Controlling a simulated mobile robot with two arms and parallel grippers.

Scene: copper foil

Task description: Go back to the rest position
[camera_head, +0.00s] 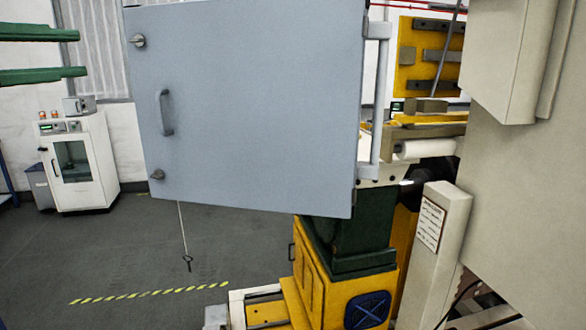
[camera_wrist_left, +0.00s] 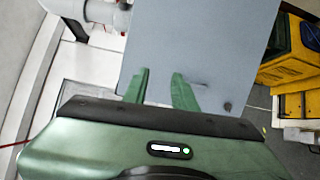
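My left gripper (camera_head: 80,53) shows at the upper left edge of the head view as two green fingers held apart, one above the other. In the left wrist view its fingers (camera_wrist_left: 159,73) also stand apart, with nothing between them, in front of a grey panel. The rest of the left arm is outside the head view. My right gripper is in neither view.
A large grey-blue door (camera_head: 250,100) with a handle (camera_head: 166,112) fills the upper middle. Behind it stands a yellow and green machine (camera_head: 365,240). A beige housing (camera_head: 530,170) blocks the right side. A white cabinet (camera_head: 82,165) stands at the left; the floor before it is clear.

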